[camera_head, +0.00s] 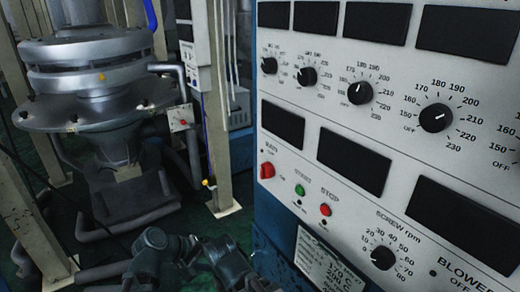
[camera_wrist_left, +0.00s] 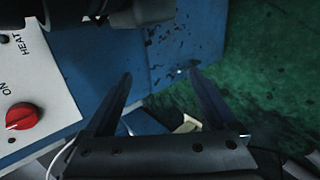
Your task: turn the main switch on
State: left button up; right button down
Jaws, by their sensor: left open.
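The main switch is most likely the red rotary knob (camera_head: 267,170) at the left edge of the control panel, left of the green and red buttons. Its small labels are hard to read in the head view. A red knob (camera_wrist_left: 24,116) with a white mark, beside the word ON, shows at the left edge of the left wrist view. My left gripper (camera_wrist_left: 160,78) is open and empty, its fingers over the blue cabinet side, apart from the knob. In the head view my left arm is low, below the knob, and its fingertips are hard to make out. My right gripper is not in view.
The panel (camera_head: 330,95) also carries dark displays, several black dials, a green START button (camera_head: 300,190), a red STOP button (camera_head: 325,210) and a screw-speed dial (camera_head: 383,258). A metal film-tower die (camera_head: 90,90) stands at left. Green floor (camera_wrist_left: 265,70) lies beside the cabinet.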

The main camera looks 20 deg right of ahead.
pick_arm(q)
jog(key=w+d+r+n+t+h, duration=0.2)
jog(key=w+d+r+n+h, duration=0.15)
jog(key=r, duration=0.65)
jog(key=n+t+h+p, duration=0.2)
jog(key=n+t+h, duration=0.1)
jog(key=n+h, duration=0.1)
send_near(262, 174)
jog(key=x, duration=0.9)
jog(key=shift+w+d, duration=0.2)
jog(key=shift+d, duration=0.05)
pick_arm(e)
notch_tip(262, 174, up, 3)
pick_arm(q)
jog(key=shift+c, duration=0.2)
jog(key=c, duration=1.3)
jog(key=shift+c, duration=0.2)
